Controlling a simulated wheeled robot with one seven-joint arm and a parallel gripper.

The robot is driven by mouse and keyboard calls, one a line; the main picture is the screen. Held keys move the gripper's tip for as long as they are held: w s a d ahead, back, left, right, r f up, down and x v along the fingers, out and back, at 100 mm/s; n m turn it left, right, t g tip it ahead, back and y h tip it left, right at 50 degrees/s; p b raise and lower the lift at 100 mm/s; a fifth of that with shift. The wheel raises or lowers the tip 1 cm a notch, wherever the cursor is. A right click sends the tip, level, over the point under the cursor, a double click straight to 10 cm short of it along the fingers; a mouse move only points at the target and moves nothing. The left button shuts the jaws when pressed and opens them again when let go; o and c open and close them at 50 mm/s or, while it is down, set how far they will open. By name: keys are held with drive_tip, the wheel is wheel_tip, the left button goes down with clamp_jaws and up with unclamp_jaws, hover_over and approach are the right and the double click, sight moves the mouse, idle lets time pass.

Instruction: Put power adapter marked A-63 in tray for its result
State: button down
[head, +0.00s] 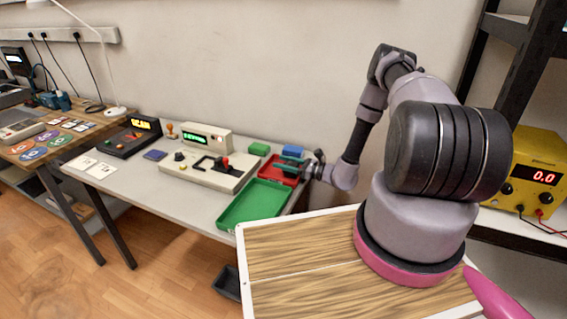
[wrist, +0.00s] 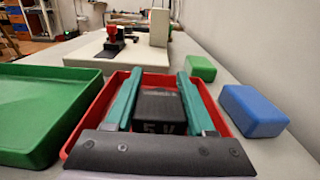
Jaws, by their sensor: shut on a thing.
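My gripper (head: 291,163) is at the red tray (head: 271,166) at the right end of the grey table. In the wrist view its two teal fingers (wrist: 159,78) are shut on a black power adapter (wrist: 158,105), one on each side. The adapter's near face shows "5 V"; no A-63 mark is visible. The adapter is within the outline of the red tray (wrist: 106,96); I cannot tell whether it touches the tray floor. A larger green tray (head: 255,206) lies beside the red one and looks empty. It also shows in the wrist view (wrist: 40,112).
A pale test unit (head: 207,165) with a red-knobbed lever and a green display stands left of the trays. A green block (head: 259,149) and a blue block (head: 293,150) lie behind the red tray. A black device (head: 130,138) with an orange display stands further left.

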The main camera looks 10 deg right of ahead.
drive_tip(key=shift+c, duration=1.2)
unclamp_jaws()
drive_tip(key=v, duration=1.2)
drive_tip(key=s+a+r+n+g+h, duration=0.1)
drive_tip(key=s+a+r+n+g, duration=0.15)
drive_tip(key=r+n+g, duration=0.75)
drive_tip(key=s+a+r+n+g+h, duration=0.1)
drive_tip(key=a+r+n+h, duration=0.15)
drive_tip(key=r, duration=1.45)
drive_tip(key=s+r+n+t+h, duration=0.3)
drive_tip(key=s+r, duration=0.6)
drive_tip(key=r, duration=0.3)
drive_tip(key=s+d+r+n+t+h, duration=0.1)
drive_tip(key=s+r+n+t+h, duration=0.3)
drive_tip(key=s+r, duration=0.6)
drive_tip(key=shift+s+r+n+t+h, duration=0.25)
drive_tip(key=shift+r+n+h, duration=0.5)
drive_tip(key=shift+r+h, duration=0.4)
